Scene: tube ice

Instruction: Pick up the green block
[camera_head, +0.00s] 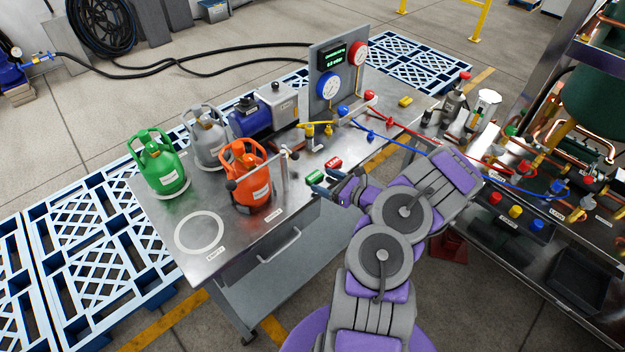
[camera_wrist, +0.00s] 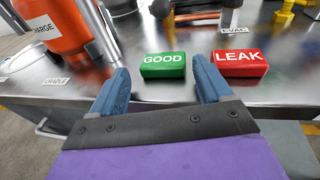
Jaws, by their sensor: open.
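The green block (camera_head: 315,177) lies on the metal table near its front edge, just beyond my gripper. In the wrist view the green block (camera_wrist: 163,65) carries the word GOOD and sits ahead of the gap between the fingers. My gripper (camera_head: 332,188) is open and empty at the table's front edge. In the wrist view its two blue fingers (camera_wrist: 160,82) stand apart, with the green block between their lines but farther off. A red block (camera_wrist: 240,64) marked LEAK lies to the right of the green one, ahead of the right finger.
An orange cylinder (camera_head: 250,178) stands left of the blocks, with a metal post beside it. Green (camera_head: 160,165) and grey (camera_head: 206,138) cylinders stand farther left. A blue pump (camera_head: 252,118) and a gauge panel (camera_head: 325,85) are behind. Red and blue hoses cross to the right bench.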

